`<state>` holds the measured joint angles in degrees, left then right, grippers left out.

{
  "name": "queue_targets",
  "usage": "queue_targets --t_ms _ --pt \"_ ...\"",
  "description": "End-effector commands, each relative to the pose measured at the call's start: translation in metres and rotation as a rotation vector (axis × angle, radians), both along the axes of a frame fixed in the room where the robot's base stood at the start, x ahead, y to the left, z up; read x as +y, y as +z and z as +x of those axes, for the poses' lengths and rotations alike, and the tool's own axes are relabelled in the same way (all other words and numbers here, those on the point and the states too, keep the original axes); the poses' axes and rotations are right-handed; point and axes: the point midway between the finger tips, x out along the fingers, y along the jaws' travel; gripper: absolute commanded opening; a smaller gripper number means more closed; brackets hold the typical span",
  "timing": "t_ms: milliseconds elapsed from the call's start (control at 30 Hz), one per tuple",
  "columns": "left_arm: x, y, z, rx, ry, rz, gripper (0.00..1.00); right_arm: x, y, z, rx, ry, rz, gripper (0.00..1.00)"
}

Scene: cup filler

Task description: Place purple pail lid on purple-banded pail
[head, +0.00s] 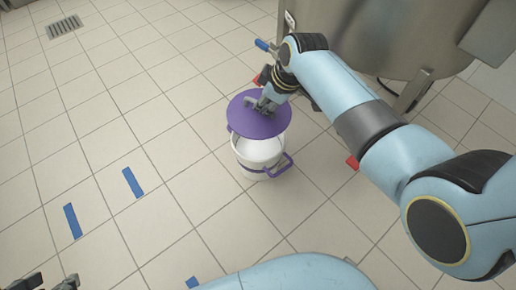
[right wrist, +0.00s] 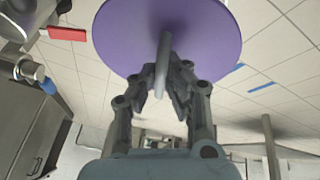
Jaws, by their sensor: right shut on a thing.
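The purple pail lid (head: 250,122) is a flat round disc, also large in the right wrist view (right wrist: 125,38). My right gripper (head: 264,103) is shut on the lid's grey handle (right wrist: 164,62). The white purple-banded pail (head: 257,156) stands upright on the floor, with purple side handles. In the head view the lid covers the far part of its opening, and the white inside shows at the near side. The lid looks above the rim and off-centre toward the back; the gap's height is unclear. My left gripper (head: 42,284) is cut off at the bottom left corner.
A large steel vessel (head: 375,35) stands behind the pail at the upper right. Red marks (head: 352,161) lie on the floor near the pail, and blue strips (head: 133,182) lie to the left.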

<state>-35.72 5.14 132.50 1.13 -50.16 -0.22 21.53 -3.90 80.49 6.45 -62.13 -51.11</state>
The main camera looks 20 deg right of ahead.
Motion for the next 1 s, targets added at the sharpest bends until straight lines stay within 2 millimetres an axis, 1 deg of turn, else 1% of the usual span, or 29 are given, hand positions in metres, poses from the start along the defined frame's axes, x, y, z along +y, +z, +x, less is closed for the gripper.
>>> queue_targets --t_ms 33,167,300,500,633,833,967,1000 --pt "-0.001 -0.002 -0.001 -0.001 -0.001 0.000 0.40 0.001 -0.011 -0.001 0.002 0.000 0.001 0.00" --pt "-0.001 -0.008 0.001 -0.046 -0.002 -0.002 0.40 0.001 -0.022 0.000 -0.001 -0.001 0.001 0.00" --pt "-0.002 -0.025 0.003 -0.158 -0.005 -0.004 0.40 0.001 -0.040 -0.001 0.002 0.000 0.001 0.00" --pt "-0.003 -0.042 -0.001 -0.333 -0.016 -0.009 0.40 0.001 -0.063 -0.001 0.002 -0.001 0.000 0.00" --pt "-0.005 -0.041 0.000 -0.427 -0.024 -0.012 0.40 0.001 -0.072 -0.001 0.000 -0.001 0.000 0.00" --pt "-0.006 -0.037 0.001 -0.494 -0.030 -0.015 0.40 0.001 -0.076 0.000 -0.002 -0.001 0.001 0.00" --pt "-0.009 -0.038 -0.002 -0.574 -0.039 -0.020 0.40 0.001 -0.089 -0.001 0.002 -0.001 0.000 0.00" --pt "-0.009 -0.031 0.004 -0.618 -0.044 -0.021 0.40 0.001 -0.092 -0.001 0.000 -0.001 0.000 0.00"
